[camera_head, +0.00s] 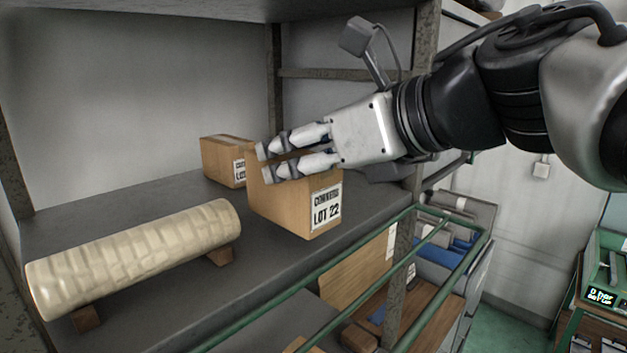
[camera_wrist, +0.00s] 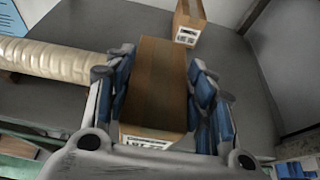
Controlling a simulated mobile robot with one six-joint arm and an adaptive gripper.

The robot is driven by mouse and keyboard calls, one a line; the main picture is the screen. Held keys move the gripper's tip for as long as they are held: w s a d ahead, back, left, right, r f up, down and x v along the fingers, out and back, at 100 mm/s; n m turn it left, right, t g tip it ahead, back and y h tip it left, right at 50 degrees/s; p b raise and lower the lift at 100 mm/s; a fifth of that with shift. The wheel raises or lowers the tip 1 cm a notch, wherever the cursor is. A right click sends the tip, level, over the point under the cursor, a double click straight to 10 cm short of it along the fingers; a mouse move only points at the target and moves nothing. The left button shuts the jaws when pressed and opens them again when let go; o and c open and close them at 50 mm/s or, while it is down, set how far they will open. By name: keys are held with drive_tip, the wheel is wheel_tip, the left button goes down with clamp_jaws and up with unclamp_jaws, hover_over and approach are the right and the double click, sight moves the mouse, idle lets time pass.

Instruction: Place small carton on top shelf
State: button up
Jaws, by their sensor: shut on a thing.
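A small brown carton (camera_head: 290,208) with a "LOT 22" label is at the front part of the grey shelf (camera_head: 130,215). My gripper (camera_head: 264,163) is shut on this carton, with its fingers along the upper part of it. In the wrist view the carton (camera_wrist: 155,85) sits between the blue-padded fingers of my gripper (camera_wrist: 160,80). The carton looks upright. Its bottom is at or very near the shelf surface; I cannot tell if it touches. A second brown carton (camera_head: 222,160) stands behind it on the same shelf, and also shows in the wrist view (camera_wrist: 187,22).
A cream wrapped roll (camera_head: 135,258) lies on wooden blocks at the left of the shelf. A rusty upright post (camera_head: 424,60) stands at the right behind my wrist. A green rail (camera_head: 310,290) runs along the front. Bare shelf lies between the roll and the back wall.

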drive_tip(key=shift+w+a+r, duration=0.1)
drive_tip(key=shift+w+a, duration=0.1)
drive_tip(key=shift+a, duration=0.2)
drive_tip(key=shift+w+a+r+p+x, duration=0.15)
drive_tip(key=shift+r+p+x, duration=0.3)
drive_tip(key=shift+x, duration=2.35)
drive_tip(key=shift+w+a+r+p+x, duration=0.15)
drive_tip(key=shift+r+p+x, duration=0.35)
drive_tip(key=shift+x, duration=2.25)
drive_tip(key=shift+w+a+r+p+x, duration=0.1)
drive_tip(key=shift+r+p+x, duration=0.35)
drive_tip(key=shift+x, duration=2.35)
drive_tip(key=shift+f, duration=0.1)
drive_tip(key=o, duration=1.2)
